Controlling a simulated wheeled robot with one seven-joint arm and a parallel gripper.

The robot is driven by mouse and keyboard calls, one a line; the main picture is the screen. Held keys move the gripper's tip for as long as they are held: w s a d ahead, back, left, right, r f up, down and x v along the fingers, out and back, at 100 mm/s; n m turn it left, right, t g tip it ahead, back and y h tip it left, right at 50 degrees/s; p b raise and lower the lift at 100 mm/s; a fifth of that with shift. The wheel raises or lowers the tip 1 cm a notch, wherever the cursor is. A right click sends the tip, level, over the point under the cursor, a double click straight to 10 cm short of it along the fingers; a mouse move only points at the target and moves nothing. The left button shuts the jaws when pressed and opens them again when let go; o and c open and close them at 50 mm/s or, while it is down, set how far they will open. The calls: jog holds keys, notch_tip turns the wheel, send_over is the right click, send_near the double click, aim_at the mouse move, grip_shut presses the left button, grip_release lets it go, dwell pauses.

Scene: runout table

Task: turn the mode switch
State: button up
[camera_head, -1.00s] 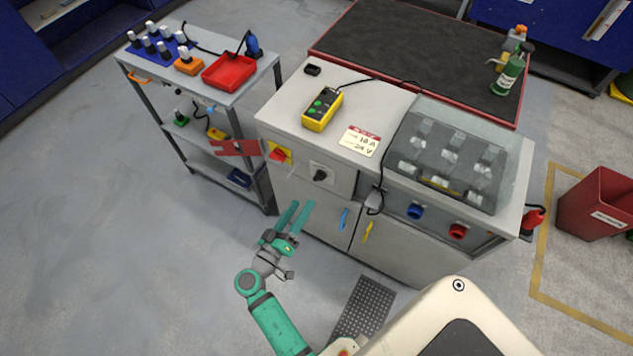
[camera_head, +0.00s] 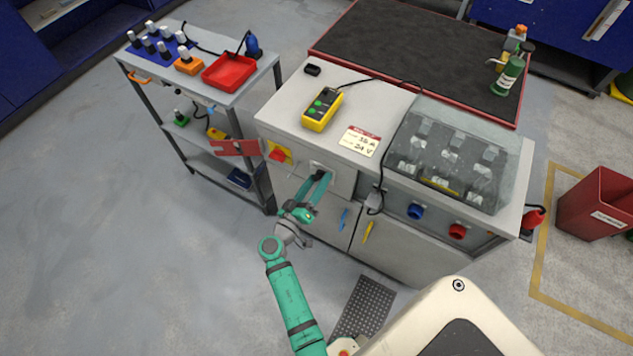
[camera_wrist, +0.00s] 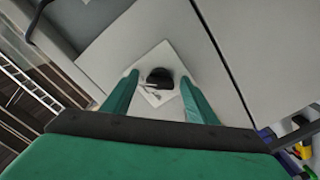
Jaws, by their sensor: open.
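The mode switch is a black knob (camera_wrist: 160,77) on a pale square plate (camera_wrist: 143,58), seen in the wrist view on the grey cabinet front. My gripper (camera_wrist: 154,97) is open, with one green finger on each side of the knob's lower part in that view. I cannot tell whether the fingertips touch the knob or the plate. In the head view my gripper (camera_head: 319,177) reaches up to the cabinet front and hides the knob; only a bit of the plate (camera_head: 316,165) shows.
A red switch on a yellow plate (camera_head: 278,154) sits just left of my gripper, with a red hinged flap (camera_head: 233,147) beside it. Blue (camera_head: 343,218) and yellow (camera_head: 367,231) door handles are below right. A cart (camera_head: 170,80) stands left. The floor at left is clear.

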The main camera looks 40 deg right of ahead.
jog(key=c, duration=1.1)
jog(key=shift+o, duration=0.2)
jog(key=shift+a+n, duration=0.1)
jog(key=shift+n, duration=8.7)
